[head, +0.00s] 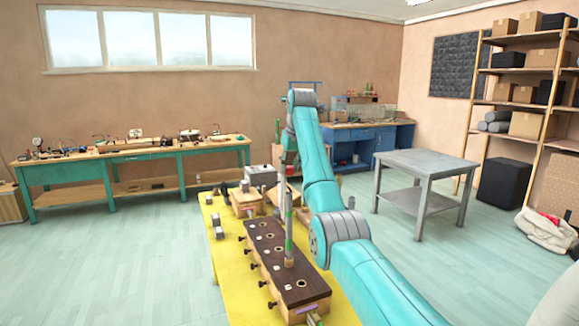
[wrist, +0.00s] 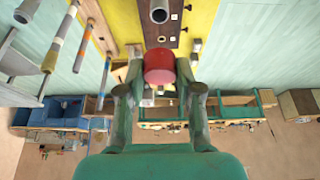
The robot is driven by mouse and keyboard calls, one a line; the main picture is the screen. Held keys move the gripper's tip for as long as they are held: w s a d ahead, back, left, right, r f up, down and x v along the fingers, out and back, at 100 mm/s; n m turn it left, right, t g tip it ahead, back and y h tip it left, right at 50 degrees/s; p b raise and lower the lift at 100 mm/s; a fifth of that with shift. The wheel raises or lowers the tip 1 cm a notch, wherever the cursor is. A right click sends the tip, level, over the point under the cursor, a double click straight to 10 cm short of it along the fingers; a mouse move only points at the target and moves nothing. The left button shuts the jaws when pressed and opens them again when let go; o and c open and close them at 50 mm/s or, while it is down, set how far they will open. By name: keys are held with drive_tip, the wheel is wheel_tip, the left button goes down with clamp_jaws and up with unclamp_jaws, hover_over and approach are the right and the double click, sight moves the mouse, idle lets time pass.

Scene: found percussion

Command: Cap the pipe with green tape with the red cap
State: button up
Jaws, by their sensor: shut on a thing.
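The red cap (wrist: 159,67) is between the fingertips of my gripper (wrist: 160,74) in the wrist view, and the fingers are shut on it. The pipe with green tape (head: 289,217) stands upright in the dark wooden block (head: 257,236) on the yellow table in the head view. An open grey pipe end (wrist: 159,11) shows just beyond the cap in the wrist view, apart from it in the picture. Its tape is not visible there. I cannot make out the cap or fingertips in the head view.
The yellow table (head: 236,306) also holds small grey parts and wooden boxes (head: 246,201). Pipes with orange, yellow and blue bands (wrist: 55,53) show at the left of the wrist view. A grey table (head: 425,161) stands to the right, with open floor around it.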

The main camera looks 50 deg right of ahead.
sight(289, 193)
drive_tip(key=shift+f, duration=0.1)
drive_tip(key=shift+f, duration=2.75)
drive_tip(key=shift+a+f, duration=0.1)
drive_tip(key=shift+f, duration=1.55)
drive_tip(key=o, duration=0.9)
drive_tip(key=shift+c, duration=0.2)
wheel_tip(289, 193, up, 10)
drive_tip(key=shift+a, duration=0.1)
